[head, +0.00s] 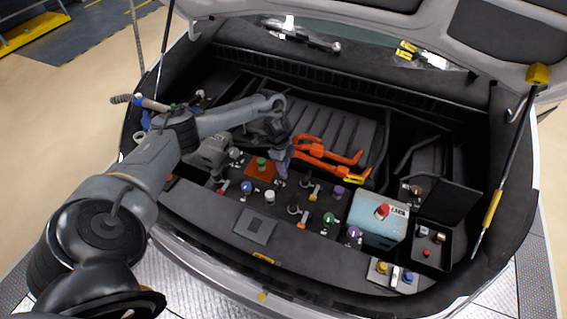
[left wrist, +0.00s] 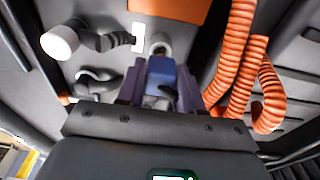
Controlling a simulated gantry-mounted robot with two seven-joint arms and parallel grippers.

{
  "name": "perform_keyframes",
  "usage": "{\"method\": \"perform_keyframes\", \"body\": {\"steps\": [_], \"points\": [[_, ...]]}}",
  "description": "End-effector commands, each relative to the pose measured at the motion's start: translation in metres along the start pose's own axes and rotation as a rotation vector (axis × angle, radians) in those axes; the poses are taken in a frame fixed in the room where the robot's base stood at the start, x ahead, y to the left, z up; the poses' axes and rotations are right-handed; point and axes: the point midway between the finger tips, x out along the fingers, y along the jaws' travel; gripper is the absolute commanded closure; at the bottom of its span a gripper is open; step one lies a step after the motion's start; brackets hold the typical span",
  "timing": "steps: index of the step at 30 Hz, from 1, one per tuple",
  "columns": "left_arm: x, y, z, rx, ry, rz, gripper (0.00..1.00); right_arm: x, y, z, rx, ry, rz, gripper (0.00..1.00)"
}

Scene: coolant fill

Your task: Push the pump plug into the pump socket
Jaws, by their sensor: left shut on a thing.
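My left gripper (head: 282,168) reaches down over the dark panel in the open car trunk. In the left wrist view its two purple-grey fingers are shut on a blue block-like plug (left wrist: 161,74), which I take to be the pump plug. Just beyond the plug is a round grey fitting with a pale ring (left wrist: 159,44), perhaps the pump socket. The plug's front end is close to this ring; I cannot tell whether they touch. In the head view the gripper largely hides the plug. My right gripper is in neither view.
Orange hoses (left wrist: 239,60) run close to the right of the gripper; orange parts also show in the head view (head: 325,160). Several coloured caps stand on the panel. A light-blue box (head: 377,222) with a red cap stands to the right. A white knob (left wrist: 60,42) is at left.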

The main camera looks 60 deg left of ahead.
Motion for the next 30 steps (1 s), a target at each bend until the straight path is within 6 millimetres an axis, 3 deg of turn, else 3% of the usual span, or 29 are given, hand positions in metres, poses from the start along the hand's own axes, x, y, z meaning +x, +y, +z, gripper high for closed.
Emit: {"method": "perform_keyframes", "body": {"steps": [30], "points": [[0.018,0.001,0.002,0.001,0.0,0.001,0.93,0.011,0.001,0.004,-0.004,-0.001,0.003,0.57]]}}
